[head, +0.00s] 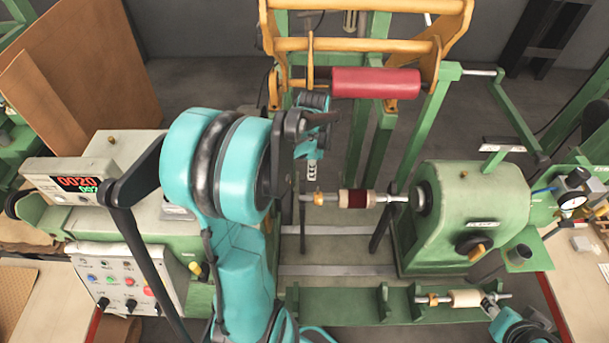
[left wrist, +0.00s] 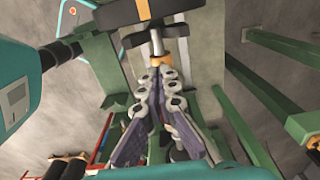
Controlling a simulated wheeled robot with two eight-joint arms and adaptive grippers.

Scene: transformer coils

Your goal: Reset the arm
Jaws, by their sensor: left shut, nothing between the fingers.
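My left arm reaches up through the middle of the head view, with its dark left gripper (head: 322,118) above the machine's shaft. Its fingers are hard to make out there. In the left wrist view the left gripper (left wrist: 158,95) is shut and empty, its grey pads close together. A coil with a dark red winding (head: 357,198) sits on the shaft between the two machine heads. A second coil, with a pale winding (head: 466,298), lies on the green front rack (head: 345,306).
The green machine head (head: 470,215) stands on the right. A control box (head: 125,278) with buttons and a counter display (head: 75,184) are on the left. A yellow frame (head: 350,45) with a red roll (head: 376,83) stands behind.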

